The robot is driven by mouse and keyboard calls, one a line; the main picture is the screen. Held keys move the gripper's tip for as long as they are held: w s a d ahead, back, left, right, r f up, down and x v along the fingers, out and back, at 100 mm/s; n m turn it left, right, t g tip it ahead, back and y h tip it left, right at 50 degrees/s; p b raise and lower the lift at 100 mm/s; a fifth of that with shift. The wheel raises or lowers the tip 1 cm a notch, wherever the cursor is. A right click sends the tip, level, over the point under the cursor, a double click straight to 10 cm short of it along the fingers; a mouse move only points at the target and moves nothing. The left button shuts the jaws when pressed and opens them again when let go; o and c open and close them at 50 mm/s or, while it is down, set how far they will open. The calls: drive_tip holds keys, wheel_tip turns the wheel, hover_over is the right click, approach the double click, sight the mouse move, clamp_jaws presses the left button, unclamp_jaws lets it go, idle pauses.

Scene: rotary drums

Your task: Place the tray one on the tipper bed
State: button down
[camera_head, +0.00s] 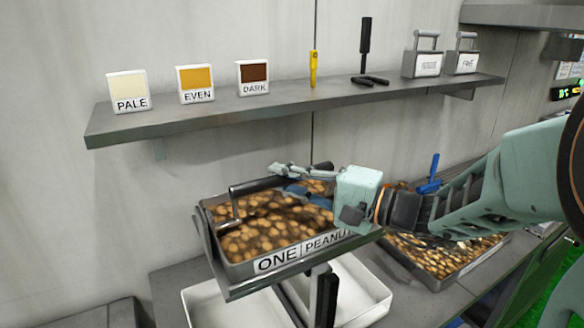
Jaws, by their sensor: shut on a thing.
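Tray one (230,268) is a grey metal tray full of peanuts, with a label reading "ONE" and "PEANUT" on its front. A dark bar handle (256,186) rises over it. My gripper (292,182) reaches in from the right and is shut on the handle; the gripper body hides part of the tray's right side. The tray is over the tipper bed (300,271), a grey plate on a dark post, and looks slightly tilted. I cannot tell whether the tray's underside fully touches the plate.
White bins (365,298) stand below the bed. A second tray of nuts (440,262) lies on the bench at right, behind my arm. A wall shelf (290,102) above holds the PALE, EVEN and DARK cards, a yellow tool, a black stand and two handled blocks.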

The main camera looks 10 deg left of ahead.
idle(0.3)
drive_tip(key=c, duration=1.8)
unclamp_jaws()
drive_tip(key=shift+c, duration=0.2)
drive_tip(key=b+v, duration=0.2)
drive_tip(key=v, duration=1)
drive_tip(key=shift+s, duration=0.1)
drive_tip(key=shift+r, duration=0.2)
